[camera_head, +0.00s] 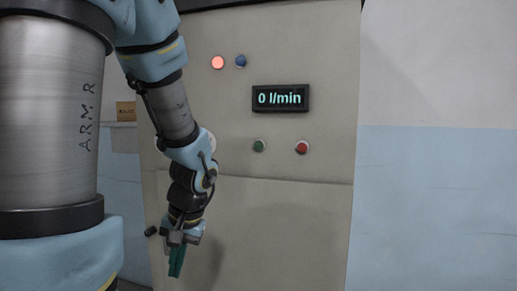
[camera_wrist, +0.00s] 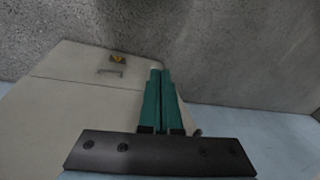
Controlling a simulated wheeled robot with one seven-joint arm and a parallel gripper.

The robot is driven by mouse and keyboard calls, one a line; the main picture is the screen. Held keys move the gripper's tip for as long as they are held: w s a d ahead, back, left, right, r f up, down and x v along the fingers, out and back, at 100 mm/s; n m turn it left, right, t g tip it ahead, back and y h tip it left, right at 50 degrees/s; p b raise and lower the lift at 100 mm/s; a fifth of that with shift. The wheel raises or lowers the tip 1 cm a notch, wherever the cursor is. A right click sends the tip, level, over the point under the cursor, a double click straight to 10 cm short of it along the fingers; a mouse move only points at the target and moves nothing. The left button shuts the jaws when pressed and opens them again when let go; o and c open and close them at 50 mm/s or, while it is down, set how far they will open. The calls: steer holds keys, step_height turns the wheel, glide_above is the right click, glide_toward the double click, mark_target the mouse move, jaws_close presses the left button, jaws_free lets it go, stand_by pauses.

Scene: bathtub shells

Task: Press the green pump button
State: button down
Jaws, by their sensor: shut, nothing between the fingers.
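The green pump button (camera_head: 259,146) sits on the front of a beige cabinet (camera_head: 320,135), below the display and left of a red button. My gripper (camera_head: 175,264) hangs in front of the cabinet's lower part, below and to the left of the green button, pointing down and apart from it. The green fingers are shut with nothing between them. In the wrist view my gripper (camera_wrist: 161,75) shows its two fingers together; the green button is not seen there.
A display (camera_head: 280,98) reads 0 l/min. A red button (camera_head: 302,147) is right of the green one. A lit red lamp (camera_head: 218,62) and a blue one (camera_head: 241,60) are above. A pale round part (camera_head: 212,142) is partly hidden by my arm. Space right of the cabinet looks clear.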

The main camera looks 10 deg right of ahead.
mark_target(258, 146)
steer(key=w+d+r+m+t+y, duration=0.1)
steer(key=w+d+r+t+y, duration=0.3)
steer(key=w+d+r+t, duration=0.55)
steer(key=w+d+r+t+h+b, duration=0.1)
steer(key=w+d+r+t, duration=0.3)
steer(key=d+r, duration=0.5)
step_height(258, 146, up, 4)
steer(key=shift+w+f+h, duration=0.2)
steer(key=shift+w+h, duration=0.1)
steer(key=shift+h, duration=0.1)
steer(key=shift+w+d+f+p, duration=0.1)
steer(key=shift+w+d+p, duration=0.45)
steer(key=shift+w, duration=0.75)
steer(key=shift+w+d+r+p, duration=0.1)
steer(key=shift+w+d+p, duration=0.15)
steer(key=shift+w+d, duration=0.8)
steer(key=shift+w+d+f+p, duration=0.1)
steer(key=shift+w+d+p, duration=0.35)
steer(key=shift+w, duration=1.1)
